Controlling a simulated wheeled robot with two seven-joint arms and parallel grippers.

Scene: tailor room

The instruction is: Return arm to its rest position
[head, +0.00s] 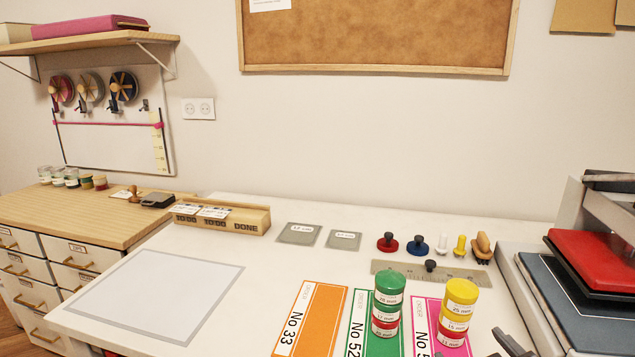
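Dark finger-like parts at the bottom right edge look like the tip of my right gripper (508,343). They are beside the pink card and the yellow-topped stack, and most of the gripper is cut off by the frame. I cannot tell whether it is open or shut, and I see nothing held in it. My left gripper is not in view. A stack of round labelled tins with a green top (390,283) stands upright on the green card (358,325). A second stack with a yellow top (461,292) stands on the pink card (425,312).
An orange card (311,318) lies left of the stacks. A metal ruler (480,278) and several knobbed tools lie behind them. A press with a red pad (592,258) stands at the right. A grey-bordered mat (155,290) and the table around it are clear.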

